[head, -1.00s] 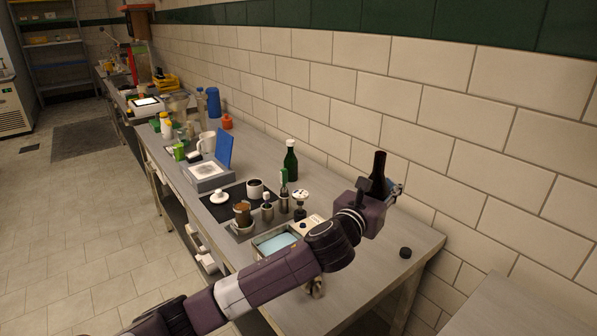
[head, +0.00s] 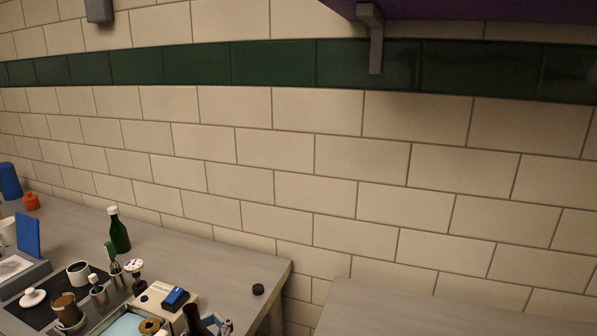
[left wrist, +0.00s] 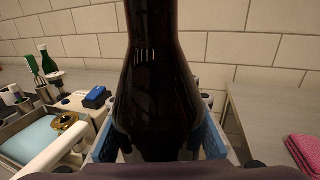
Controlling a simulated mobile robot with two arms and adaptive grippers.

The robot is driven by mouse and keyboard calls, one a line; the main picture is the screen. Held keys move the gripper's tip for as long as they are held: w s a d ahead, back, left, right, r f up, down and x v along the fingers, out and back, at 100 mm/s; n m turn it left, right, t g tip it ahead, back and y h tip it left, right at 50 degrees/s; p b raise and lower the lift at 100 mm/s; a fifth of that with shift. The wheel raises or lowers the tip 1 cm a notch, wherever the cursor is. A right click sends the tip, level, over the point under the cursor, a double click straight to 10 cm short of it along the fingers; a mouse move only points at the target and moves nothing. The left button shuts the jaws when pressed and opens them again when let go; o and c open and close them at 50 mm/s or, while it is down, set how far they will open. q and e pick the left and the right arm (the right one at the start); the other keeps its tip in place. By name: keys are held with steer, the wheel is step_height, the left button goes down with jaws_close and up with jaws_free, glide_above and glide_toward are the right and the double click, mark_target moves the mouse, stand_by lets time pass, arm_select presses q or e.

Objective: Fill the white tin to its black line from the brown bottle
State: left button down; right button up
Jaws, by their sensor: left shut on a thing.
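The brown bottle (head: 192,322) shows only its dark neck at the bottom edge of the head view. In the left wrist view the bottle (left wrist: 158,70) stands upright, large and close. My left gripper (left wrist: 158,140) is shut on its body, a blue pad on each side. In the head view only part of this gripper (head: 222,326) shows. I cannot make out a white tin with a black line for certain. A small white cup with a dark inside (head: 78,272) stands on the black mat. My right gripper is out of view.
A black cap (head: 258,289) lies near the counter's right end. A white box with a blue top piece (head: 176,297), a green bottle (head: 118,232) and a light-blue tray (head: 122,327) are close by. A gap separates a second counter (head: 420,308), which bears a pink cloth (left wrist: 305,150).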

arm_select(q)
steer(key=s+a+y, duration=0.1)
steer(key=s+a, duration=0.1)
steer(key=s, duration=0.8)
steer(key=shift+r+n, duration=0.15)
steer(key=shift+n, duration=0.15)
steer(key=shift+s+a, duration=0.1)
